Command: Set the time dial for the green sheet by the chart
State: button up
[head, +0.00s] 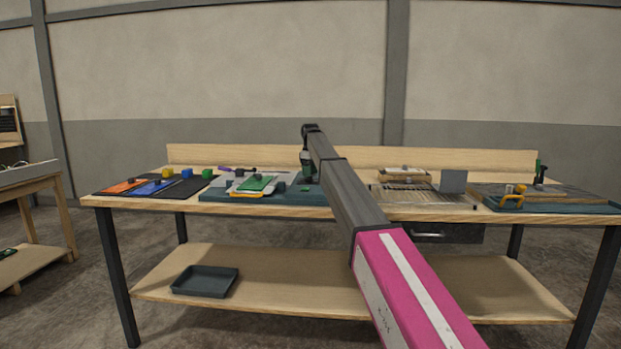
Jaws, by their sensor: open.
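A green sheet or plate (257,184) lies on a lighter piece with a yellow edge, on a blue-grey tray (222,195) at the left middle of the bench. My arm reaches from the lower right over the bench. My gripper (307,174) points down at the back of this tray, right of the green sheet, open; its fingertips are too small to make out clearly. A small green piece (305,188) lies just below it. I cannot make out the time dial or the chart; my arm hides part of the bench.
The wooden bench (188,202) has a dark mat (193,187) with orange and blue pieces at left, and yellow, blue and green blocks behind. A slatted rack (405,196) and a tray (548,208) stand at right. An empty bin (205,281) is on the lower shelf.

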jog(key=shift+f, duration=1.3)
jog(key=c, duration=0.8)
jog(key=shift+c, duration=0.2)
jog(key=shift+m, duration=0.3)
jog(key=m, duration=0.4)
jog(key=shift+s+a, duration=0.15)
jog(key=m, duration=0.4)
jog(key=shift+a+m, duration=0.15)
jog(key=shift+m, duration=0.25)
jog(key=m, duration=0.4)
jog(key=shift+s+a, duration=0.1)
jog(key=shift+a, duration=0.05)
jog(key=shift+a+m, duration=0.15)
jog(key=shift+m, duration=2.05)
